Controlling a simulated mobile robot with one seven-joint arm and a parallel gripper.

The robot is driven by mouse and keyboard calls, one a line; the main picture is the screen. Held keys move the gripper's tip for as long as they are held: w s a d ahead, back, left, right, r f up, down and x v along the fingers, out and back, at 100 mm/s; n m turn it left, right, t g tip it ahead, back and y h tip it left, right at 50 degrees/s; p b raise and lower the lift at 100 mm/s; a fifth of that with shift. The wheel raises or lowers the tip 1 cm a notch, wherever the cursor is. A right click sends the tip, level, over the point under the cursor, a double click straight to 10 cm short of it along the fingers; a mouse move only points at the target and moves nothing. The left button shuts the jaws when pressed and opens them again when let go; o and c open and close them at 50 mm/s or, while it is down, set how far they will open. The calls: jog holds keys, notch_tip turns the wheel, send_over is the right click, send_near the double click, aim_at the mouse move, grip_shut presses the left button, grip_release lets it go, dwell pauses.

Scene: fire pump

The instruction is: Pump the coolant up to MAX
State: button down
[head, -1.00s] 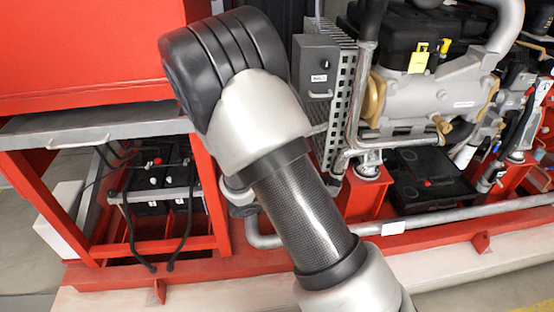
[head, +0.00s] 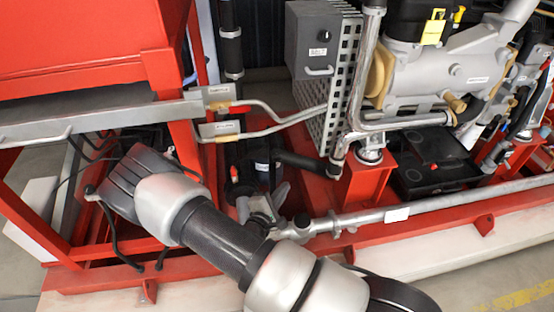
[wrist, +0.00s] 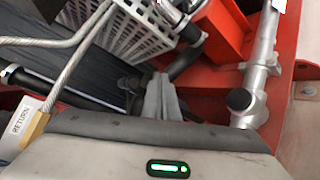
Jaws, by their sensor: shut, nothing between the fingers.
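My gripper (head: 268,200) is low between the red frame and the engine skid in the head view, beside a silver pipe. In the wrist view its grey fingers (wrist: 161,97) are together and empty, pointing toward a dark hose. A dark upright part with a red top (head: 234,172) stands just left of the gripper in the head view; I cannot tell whether it is the coolant pump. I cannot make out a coolant level or a MAX mark.
The silver pipe (head: 350,221) with a black cap (wrist: 240,100) runs close right of the gripper. Two braided lines (head: 262,130) cross above it; one tag reads RETURN (wrist: 20,122). A perforated guard (head: 343,85), red posts and the engine (head: 435,75) stand behind.

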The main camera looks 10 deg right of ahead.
jog(key=shift+w, duration=0.1)
jog(key=b, duration=0.3)
send_near(280, 160)
jog(key=shift+w+d+f, duration=0.2)
jog(key=shift+w+d, duration=0.35)
jog(key=shift+d, duration=0.1)
jog(key=shift+w+d+f, duration=0.25)
jog(key=shift+w+d, duration=0.25)
jog(key=shift+d, duration=0.15)
jog(key=shift+w+d+f, duration=0.2)
jog(key=shift+w+d, duration=0.35)
jog(key=shift+d, duration=0.1)
dwell(0.4)
jog(key=shift+w, duration=0.4)
jog(key=shift+w+b, duration=0.4)
jog(key=shift+w, duration=0.65)
dwell(1.1)
jog(key=shift+s, duration=0.15)
jog(key=shift+s+p, duration=0.5)
jog(key=shift+s, duration=0.8)
jog(key=shift+s, duration=0.1)
